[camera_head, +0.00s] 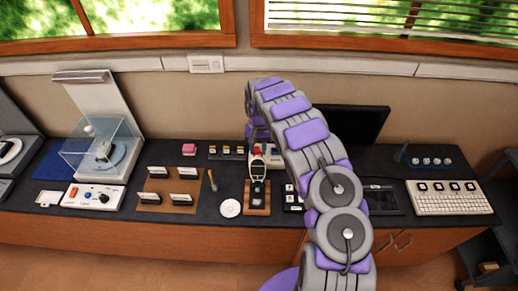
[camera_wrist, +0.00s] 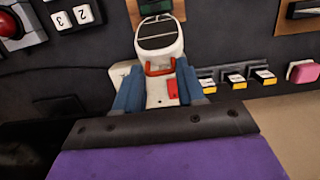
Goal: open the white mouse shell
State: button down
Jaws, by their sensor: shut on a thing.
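The white mouse (camera_wrist: 160,27) has dark panels on its top and shows at the top centre of the wrist view. An orange-red loop (camera_wrist: 159,67) spans its near end, and a pale section with a red patch (camera_wrist: 173,88) lies below the loop. My gripper (camera_wrist: 157,69) has a blue finger on either side of that pale section and is shut on the mouse. The finger contact is partly hidden. In the head view the mouse (camera_head: 258,172) is at the back end of a brown board (camera_head: 257,211). I cannot tell how far its shell is raised.
Numbered white keys (camera_wrist: 73,17) and a red button (camera_wrist: 12,22) lie left in the wrist view. Yellow-tipped blocks (camera_wrist: 236,78) and a pink block (camera_wrist: 301,71) lie right. A white disc (camera_head: 231,208) is left of the board; a dark monitor (camera_head: 362,123) stands behind my arm.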

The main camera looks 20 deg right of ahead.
jog(key=shift+w+a+r, duration=0.1)
jog(key=shift+a, duration=0.1)
jog(key=c, duration=1.1)
grip_release()
jog(key=o, duration=0.3)
jog(key=shift+a, duration=0.2)
jog(key=shift+o, duration=0.2)
jog(key=shift+d+r, duration=0.2)
jog(key=shift+r, duration=0.2)
notch_tip(320, 180, up, 16)
jog(key=w, duration=0.2)
jog(key=shift+d+r, duration=0.15)
